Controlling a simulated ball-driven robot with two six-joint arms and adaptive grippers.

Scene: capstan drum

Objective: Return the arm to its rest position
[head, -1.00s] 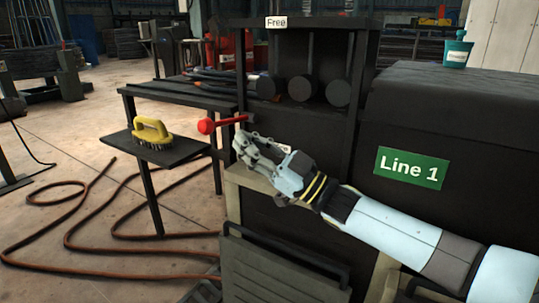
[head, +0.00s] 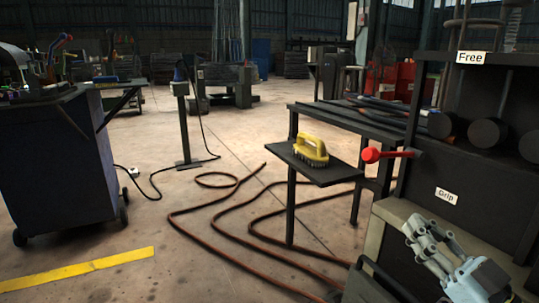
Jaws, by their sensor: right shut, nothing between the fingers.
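My right gripper (head: 430,228) shows at the lower right, in front of the dark machine's pale ledge. It is shut and empty, apart from the machine's red-knobbed lever (head: 372,155), which sticks out to the left above it. A "Grip" label (head: 446,196) is on the machine panel just above the gripper. A "Free" label (head: 470,58) is higher up on the machine. Most of my right arm is outside the picture. My left gripper is not in view.
A yellow brush (head: 311,150) sits on a small dark shelf (head: 326,176) left of the lever. A reddish hose (head: 215,226) lies looped on the floor. A wheeled cabinet (head: 60,160) stands at the left.

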